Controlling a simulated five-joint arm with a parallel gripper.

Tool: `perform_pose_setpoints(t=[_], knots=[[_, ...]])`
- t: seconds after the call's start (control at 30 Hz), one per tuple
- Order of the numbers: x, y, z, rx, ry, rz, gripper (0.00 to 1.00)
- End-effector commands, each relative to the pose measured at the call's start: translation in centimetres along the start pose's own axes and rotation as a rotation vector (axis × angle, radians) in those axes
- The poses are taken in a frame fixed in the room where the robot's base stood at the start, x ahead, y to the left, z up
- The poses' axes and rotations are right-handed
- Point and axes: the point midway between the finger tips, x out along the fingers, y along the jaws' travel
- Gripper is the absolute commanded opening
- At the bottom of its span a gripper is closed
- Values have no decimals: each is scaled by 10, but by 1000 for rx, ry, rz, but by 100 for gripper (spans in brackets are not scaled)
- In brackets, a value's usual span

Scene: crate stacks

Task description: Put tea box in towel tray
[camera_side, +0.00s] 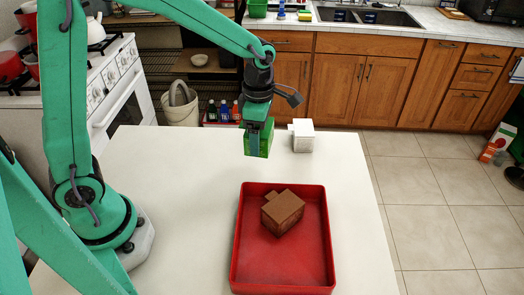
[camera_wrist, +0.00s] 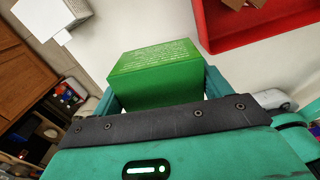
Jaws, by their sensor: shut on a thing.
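The tea box, a green box (camera_wrist: 155,68) with small print on top, is between the teal fingers of my gripper (camera_wrist: 162,92) in the wrist view. In the side view my gripper (camera_side: 257,146) holds the green box (camera_side: 265,139) above the white table, behind and apart from the tray. The towel tray appears to be the red tray (camera_side: 243,240), the only tray in view. A brown box (camera_side: 284,211) with a small raised block lies inside it. The tray's red wall also shows at the top right of the wrist view (camera_wrist: 225,42).
A white box (camera_side: 303,138) with a small side block stands on the white table (camera_side: 190,190), right of my gripper. It also shows at the top left of the wrist view (camera_wrist: 38,18). The table left of the tray is clear. Inside the tray, bare floor surrounds the brown box.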

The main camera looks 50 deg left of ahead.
Motion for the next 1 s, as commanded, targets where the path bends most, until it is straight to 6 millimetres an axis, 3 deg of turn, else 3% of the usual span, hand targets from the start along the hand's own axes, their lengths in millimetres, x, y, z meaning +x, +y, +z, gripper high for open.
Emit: perform_pose_setpoints(t=[0.5,1.0], knots=[[10,-105,67,649,0,0,52],[18,-216,96,1272,0,0,52]])
